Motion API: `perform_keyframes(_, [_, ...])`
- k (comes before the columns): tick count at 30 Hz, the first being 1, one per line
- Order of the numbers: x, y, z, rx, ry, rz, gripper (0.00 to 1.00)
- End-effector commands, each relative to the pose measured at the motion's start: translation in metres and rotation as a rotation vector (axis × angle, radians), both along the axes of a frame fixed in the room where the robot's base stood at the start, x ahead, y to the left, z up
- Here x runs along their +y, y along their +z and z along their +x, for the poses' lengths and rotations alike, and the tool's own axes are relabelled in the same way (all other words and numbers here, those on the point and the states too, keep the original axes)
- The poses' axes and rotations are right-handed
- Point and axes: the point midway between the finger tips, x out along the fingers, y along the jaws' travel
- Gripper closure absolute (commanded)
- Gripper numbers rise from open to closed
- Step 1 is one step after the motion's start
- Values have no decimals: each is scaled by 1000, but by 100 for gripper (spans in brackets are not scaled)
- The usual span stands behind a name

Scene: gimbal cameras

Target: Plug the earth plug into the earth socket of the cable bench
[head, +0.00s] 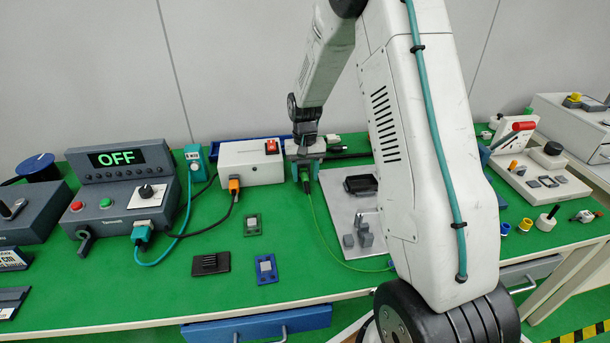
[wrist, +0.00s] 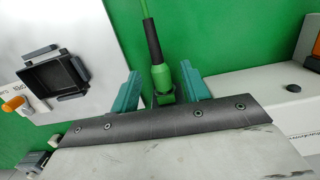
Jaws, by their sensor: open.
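The green earth plug (wrist: 160,76) stands between the two teal fingers of my gripper (wrist: 160,71) in the wrist view, with a visible gap on each side. My gripper is open around it. In the head view my gripper (head: 305,170) is over the bench, just right of the white box, with the dark and green plug (head: 306,186) below it. A thin green cable (head: 322,222) runs from the plug towards the front. The plug's lower end is hidden by my gripper's edge in the wrist view. I cannot make out the earth socket.
A white box (head: 250,164) with a red switch and an orange plug (head: 234,186) stands close left of my gripper. A metal plate (head: 352,215) with a black tray (head: 361,184) lies to the right. A console reading OFF (head: 118,190) stands left.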

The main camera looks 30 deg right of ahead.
Motion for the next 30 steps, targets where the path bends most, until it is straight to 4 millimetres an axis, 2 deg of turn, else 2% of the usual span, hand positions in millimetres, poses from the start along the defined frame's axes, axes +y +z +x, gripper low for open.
perform_keyframes(6, [-2,38,4,-5,0,-1,54])
perform_keyframes(12, [-3,63,6,-2,0,-1,54])
perform_keyframes(16, [-3,69,6,-2,0,-1,54])
perform_keyframes(30, [-3,69,6,-1,-1,0,54])
